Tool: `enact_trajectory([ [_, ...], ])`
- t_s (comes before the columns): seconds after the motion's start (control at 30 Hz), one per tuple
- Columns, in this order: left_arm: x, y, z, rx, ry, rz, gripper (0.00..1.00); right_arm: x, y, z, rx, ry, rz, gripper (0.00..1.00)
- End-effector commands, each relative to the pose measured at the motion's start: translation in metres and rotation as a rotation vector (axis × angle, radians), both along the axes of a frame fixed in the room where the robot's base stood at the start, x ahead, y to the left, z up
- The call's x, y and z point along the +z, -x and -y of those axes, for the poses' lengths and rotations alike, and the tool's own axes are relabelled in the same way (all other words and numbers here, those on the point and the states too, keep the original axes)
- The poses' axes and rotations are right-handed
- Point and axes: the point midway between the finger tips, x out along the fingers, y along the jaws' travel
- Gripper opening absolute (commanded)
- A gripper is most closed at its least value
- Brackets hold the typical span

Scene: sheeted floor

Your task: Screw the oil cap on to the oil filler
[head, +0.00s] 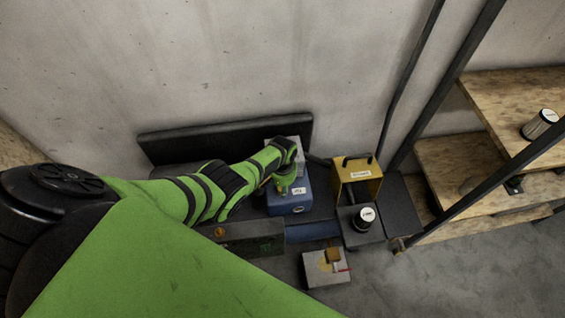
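My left arm reaches in from the left, and its gripper (284,184) is over a blue machine block (291,206) with white labels. The gripper is small and seen from behind, so its fingers and anything between them cannot be made out. I cannot pick out the oil cap or the oil filler for certain; the gripper and wrist cover part of the block's top. My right gripper is not in view.
A yellow frame (343,190) stands right of the block, with a black can with a white top (364,218) in front. A light box (318,271) with a red-tipped part sits nearer. Wooden shelves (468,168) at right hold another canister (536,126). Bare floor (450,280) lies lower right.

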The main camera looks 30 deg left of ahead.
Motion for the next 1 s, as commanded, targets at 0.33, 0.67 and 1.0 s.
enact_trajectory([
  [0.33,-0.0004,-0.0003,-0.0005,-0.570,0.001,0.002,0.00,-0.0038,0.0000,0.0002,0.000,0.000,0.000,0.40],
  [0.67,-0.0001,-0.0003,-0.0005,-0.980,0.002,0.001,0.00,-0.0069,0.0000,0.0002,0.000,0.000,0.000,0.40],
  [1.0,0.0003,-0.0003,-0.0002,-0.991,0.002,0.001,0.61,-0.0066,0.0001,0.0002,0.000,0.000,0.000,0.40],
])
